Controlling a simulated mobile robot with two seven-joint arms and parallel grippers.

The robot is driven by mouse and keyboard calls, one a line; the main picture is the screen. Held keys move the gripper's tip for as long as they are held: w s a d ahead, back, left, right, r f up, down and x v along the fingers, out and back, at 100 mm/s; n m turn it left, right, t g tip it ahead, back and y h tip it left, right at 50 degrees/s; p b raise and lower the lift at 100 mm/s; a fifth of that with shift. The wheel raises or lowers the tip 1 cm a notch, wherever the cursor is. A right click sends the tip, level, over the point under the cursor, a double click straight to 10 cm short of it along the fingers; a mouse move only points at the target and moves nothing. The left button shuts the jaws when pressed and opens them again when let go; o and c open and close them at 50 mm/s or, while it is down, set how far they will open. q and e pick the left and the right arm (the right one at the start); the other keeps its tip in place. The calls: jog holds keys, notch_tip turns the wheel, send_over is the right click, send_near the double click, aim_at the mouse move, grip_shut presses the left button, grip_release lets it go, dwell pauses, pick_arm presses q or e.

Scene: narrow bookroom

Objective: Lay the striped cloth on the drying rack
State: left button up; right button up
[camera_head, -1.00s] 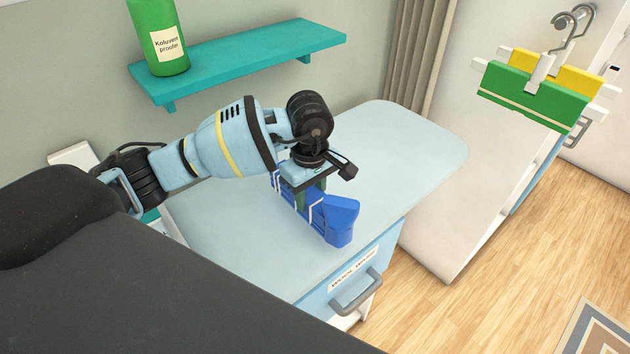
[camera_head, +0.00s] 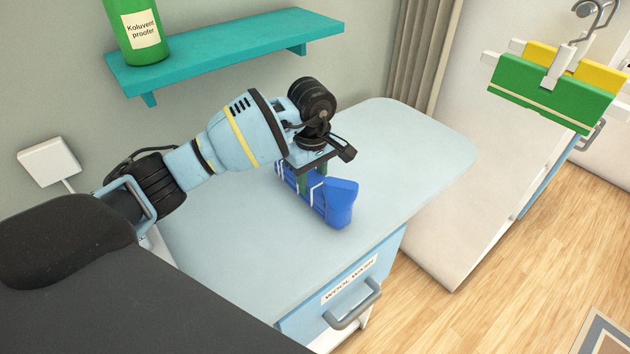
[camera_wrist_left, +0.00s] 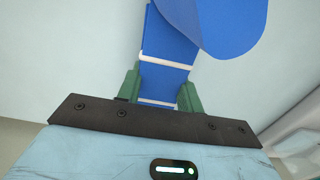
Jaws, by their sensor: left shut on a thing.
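The striped cloth (camera_head: 340,203) is blue with white stripes. My left gripper (camera_head: 313,182) is shut on it over the pale worktop (camera_head: 220,240). One end of the cloth bulges out toward the worktop's front edge. I cannot tell if its underside touches the top. In the left wrist view the cloth (camera_wrist_left: 166,78) runs between the green fingers of my left gripper (camera_wrist_left: 161,95), with a rounded blue flap at the top. No drying rack can be made out. My right gripper is not in view.
A teal shelf (camera_head: 230,50) with a green bottle (camera_head: 138,30) is on the wall behind. A drawer handle (camera_head: 352,305) juts from the worktop's front. A hanger (camera_head: 557,65) with green and yellow pieces hangs at the upper right. The worktop's right part is clear.

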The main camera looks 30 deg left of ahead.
aim_at(312, 178)
pick_arm(q)
jog(key=shift+f, duration=0.55)
jog(key=shift+r, duration=0.2)
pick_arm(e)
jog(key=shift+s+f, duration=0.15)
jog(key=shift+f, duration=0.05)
pick_arm(q)
jog(key=shift+f, duration=0.15)
jog(key=o, duration=1.1)
notch_tip(312, 178, up, 11)
jog(key=p, duration=0.3)
jog(key=shift+r, duration=0.65)
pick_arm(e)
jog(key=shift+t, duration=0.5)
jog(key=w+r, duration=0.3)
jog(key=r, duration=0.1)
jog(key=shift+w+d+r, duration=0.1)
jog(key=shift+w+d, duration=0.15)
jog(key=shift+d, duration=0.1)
